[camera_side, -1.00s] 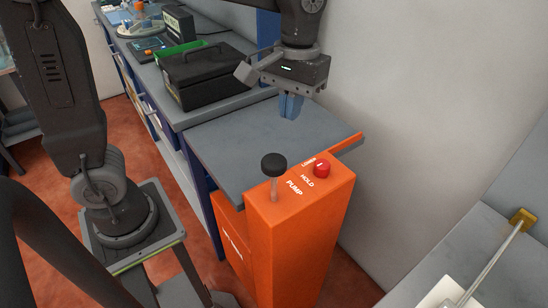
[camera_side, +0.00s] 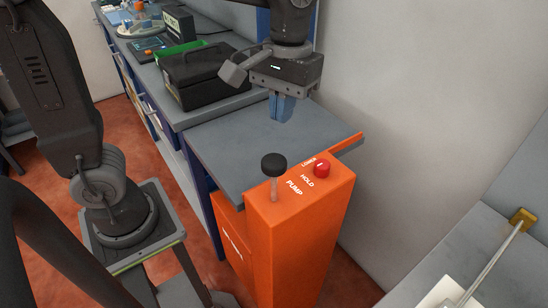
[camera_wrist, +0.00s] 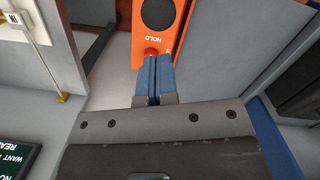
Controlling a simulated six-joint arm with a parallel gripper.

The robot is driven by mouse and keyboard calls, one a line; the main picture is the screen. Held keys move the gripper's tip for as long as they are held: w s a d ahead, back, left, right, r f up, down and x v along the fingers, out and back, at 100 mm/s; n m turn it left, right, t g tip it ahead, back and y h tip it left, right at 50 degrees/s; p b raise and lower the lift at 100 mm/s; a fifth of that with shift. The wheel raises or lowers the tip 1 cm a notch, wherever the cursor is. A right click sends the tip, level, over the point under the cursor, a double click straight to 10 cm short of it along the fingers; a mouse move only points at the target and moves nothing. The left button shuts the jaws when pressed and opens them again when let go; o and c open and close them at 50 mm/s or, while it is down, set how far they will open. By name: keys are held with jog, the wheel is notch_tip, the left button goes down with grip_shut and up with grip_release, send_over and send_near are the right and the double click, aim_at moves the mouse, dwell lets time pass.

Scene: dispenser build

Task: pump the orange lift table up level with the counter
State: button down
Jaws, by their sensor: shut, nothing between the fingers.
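The orange lift table (camera_side: 300,240) stands at the near end of the counter (camera_side: 215,113). Its grey top (camera_side: 225,155) lies close to the counter's end; I cannot tell exactly how level the two are. On its orange housing are a black round pump knob (camera_side: 274,164) on a metal rod and a red knob (camera_side: 322,168) by the words LOWER and HOLD. My gripper (camera_side: 281,118) has its blue fingers shut and empty, above the grey top and behind the knobs. In the wrist view, the fingers (camera_wrist: 153,62) partly cover the red knob, and the pump knob (camera_wrist: 158,13) shows beyond.
A black case (camera_side: 205,78) sits on the counter close to the lift table, with a green tray (camera_side: 180,52) behind it. The wall (camera_side: 400,90) runs along the right. Another grey surface (camera_side: 470,255) with a metal rod is at lower right.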

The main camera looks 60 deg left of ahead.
aim_at(276, 159)
jog(key=shift+s+d, duration=0.15)
jog(key=shift+s, duration=0.25)
jog(key=shift+f, duration=0.1)
jog(key=f, duration=0.6)
jog(key=shift+s+d, duration=0.1)
jog(key=shift+s, duration=0.2)
jog(key=shift+f, duration=0.35)
